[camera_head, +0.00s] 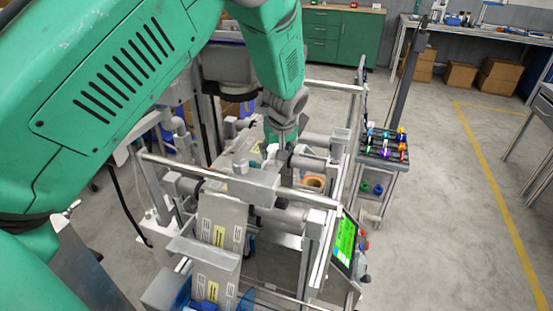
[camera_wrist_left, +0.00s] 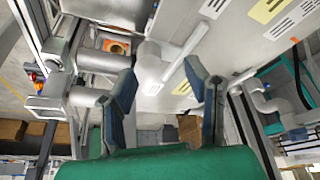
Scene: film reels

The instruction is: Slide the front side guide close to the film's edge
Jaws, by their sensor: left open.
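The film, a pale grey web with white and yellow printed labels, runs down the front of the machine (camera_head: 222,218). In the left wrist view the film (camera_wrist_left: 245,45) fills the upper right. A pale bar with a rounded block at its end (camera_wrist_left: 188,48) lies along the film's edge between my fingers' directions; it looks like a side guide, though I cannot tell whether it is the front one. My left gripper (camera_head: 282,148) is over the middle of the machine. Its two dark fingers (camera_wrist_left: 163,80) are apart, with nothing held between them. The gap from guide to film edge is unclear.
Metal rollers (camera_wrist_left: 100,62) and frame rails (camera_head: 235,180) surround the gripper closely. A green-lit screen (camera_head: 345,240) is at the machine's front right. A cart with coloured spools (camera_head: 383,145) stands to the right.

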